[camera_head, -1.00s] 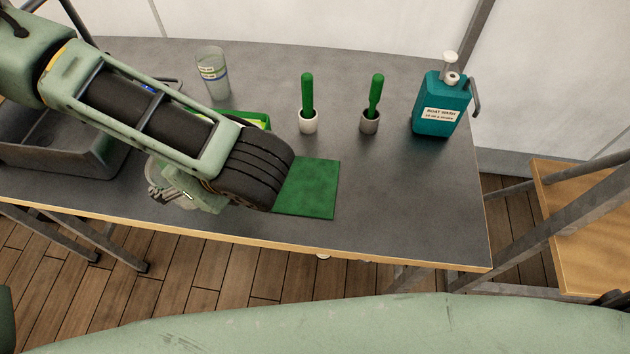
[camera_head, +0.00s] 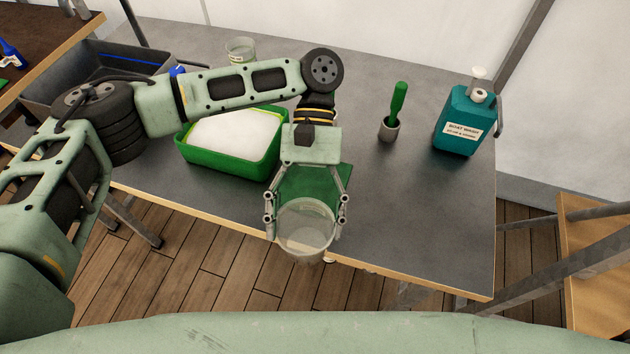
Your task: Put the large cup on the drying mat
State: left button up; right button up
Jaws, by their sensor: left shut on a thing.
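My left gripper (camera_head: 305,222) reaches over the front of the table and is shut on a clear, see-through cup (camera_head: 304,230), which I take as the large cup. The cup is held between the two fingers, above the table's front edge, with its lower part beyond that edge in the picture. The green drying mat (camera_head: 322,178) lies on the table just behind the cup, partly covered by the gripper. The cup appears apart from the table. My right gripper is not in view.
A green tub of white foam (camera_head: 184,146) stands left of the mat. Another clear cup (camera_head: 240,47) is at the back, partly behind my arm. A grey holder with green brush (camera_head: 389,128) and a teal boat wash jug (camera_head: 458,122) stand right. The table's front right is clear.

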pick_arm(q)
jog(key=w+d+r+n+t+h, duration=0.2)
jog(key=r+n+t+h, duration=0.3)
jog(key=n, duration=0.4)
jog(key=w+d+r+n+t+h, duration=0.2)
jog(key=d+r+n+t+h, duration=0.15)
jog(key=n+h, duration=0.45)
jog(key=shift+n+t+y, duration=0.45)
jog(key=shift+n+y, duration=0.05)
jog(key=shift+y, duration=0.1)
jog(key=w+a+f, duration=0.1)
jog(key=w+f, duration=0.2)
jog(key=w+a+f+p, duration=0.1)
jog(key=w+a+f, duration=0.1)
jog(key=w+f, duration=0.2)
jog(key=w+a+f, duration=0.1)
jog(key=w+f, duration=0.3)
jog(key=shift+a+p, duration=0.3)
jog(key=shift+a, duration=0.1)
jog(key=shift+w+f, duration=0.1)
jog(key=shift+f, duration=0.15)
jog(key=o, duration=1.6)
jog(key=shift+c, duration=0.2)
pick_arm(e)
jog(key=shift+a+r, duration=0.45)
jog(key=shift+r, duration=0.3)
